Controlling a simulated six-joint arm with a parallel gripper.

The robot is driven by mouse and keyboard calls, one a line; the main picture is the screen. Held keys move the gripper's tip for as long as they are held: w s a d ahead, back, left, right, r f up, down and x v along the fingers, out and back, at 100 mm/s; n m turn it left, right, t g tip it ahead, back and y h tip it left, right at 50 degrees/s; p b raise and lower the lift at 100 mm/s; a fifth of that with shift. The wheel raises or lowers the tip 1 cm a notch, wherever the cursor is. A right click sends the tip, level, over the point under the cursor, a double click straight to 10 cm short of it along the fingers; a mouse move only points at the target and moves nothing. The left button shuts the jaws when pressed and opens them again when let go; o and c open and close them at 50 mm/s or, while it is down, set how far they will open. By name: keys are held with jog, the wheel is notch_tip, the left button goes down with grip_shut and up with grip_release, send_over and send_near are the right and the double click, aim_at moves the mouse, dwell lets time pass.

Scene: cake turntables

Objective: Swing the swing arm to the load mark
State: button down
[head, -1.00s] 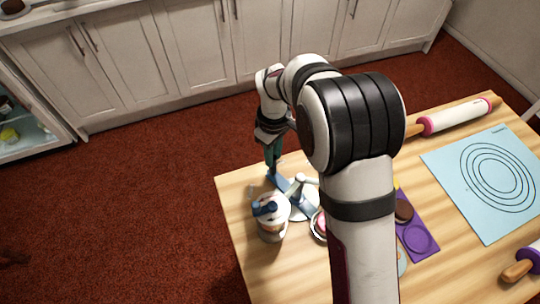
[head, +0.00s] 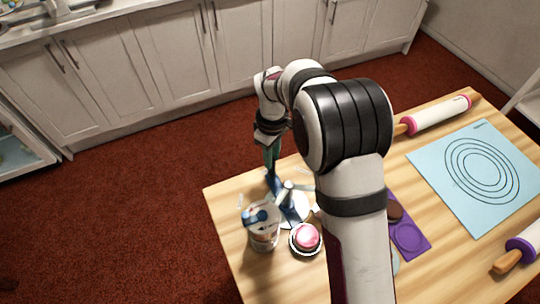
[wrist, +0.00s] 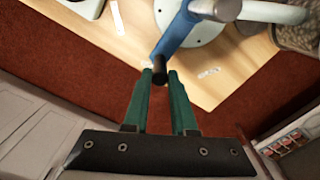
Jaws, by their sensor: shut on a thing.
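The swing arm is a blue bar (wrist: 178,35) on a round white base (wrist: 205,27); the blue bar also shows in the head view (head: 272,184), near the table's far left corner. A dark peg stands at the bar's outer end. The green fingers of my gripper (wrist: 160,77) are shut on this peg, at the table's edge. In the head view my gripper (head: 271,164) is small and partly hidden. Pale strips lie on the table, one beside the base (wrist: 209,72) and one farther left (wrist: 117,17); I cannot tell which is the load mark.
A canister with a blue top (head: 264,238) stands close to the base. A pink-topped round item (head: 306,238) sits beside it. A purple tray (head: 409,238), a light blue mat (head: 447,190) and rolling pins (head: 440,113) lie to the right. My arm hides the table's middle.

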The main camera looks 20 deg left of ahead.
jog(key=c, duration=0.8)
grip_release()
jog(key=shift+o, duration=0.2)
notch_tip(320, 180, up, 7)
jog(key=shift+r, duration=0.1)
